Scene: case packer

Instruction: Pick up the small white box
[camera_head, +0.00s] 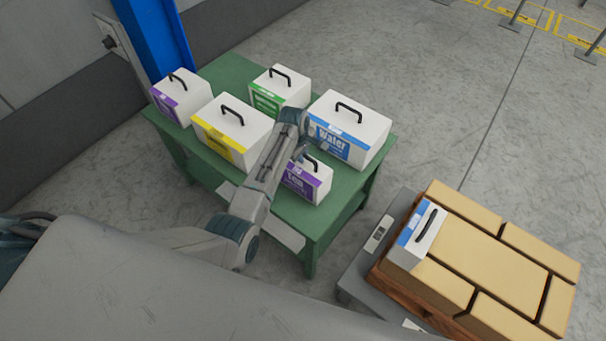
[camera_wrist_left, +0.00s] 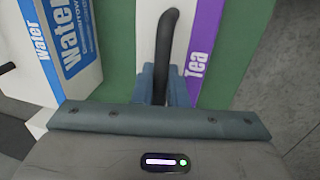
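Several white boxes with black handles stand on a green table. The small white box with a purple Tea label (camera_head: 312,184) is at the table's front right and also fills the middle of the left wrist view (camera_wrist_left: 207,28). My left gripper (camera_head: 304,152) is over this box at its handle. In the left wrist view its two fingers (camera_wrist_left: 167,85) lie close on either side of the black handle (camera_wrist_left: 167,45). Whether they press on it I cannot tell. The box appears to rest on the table. My right gripper is not in view.
The large Water box (camera_head: 352,122) stands close behind the Tea box. Yellow (camera_head: 232,128), green (camera_head: 280,90) and another purple-labelled box (camera_head: 182,94) share the green table (camera_head: 345,196). At right, a pallet holds tan cartons (camera_head: 490,252) and a blue-labelled white box (camera_head: 415,238).

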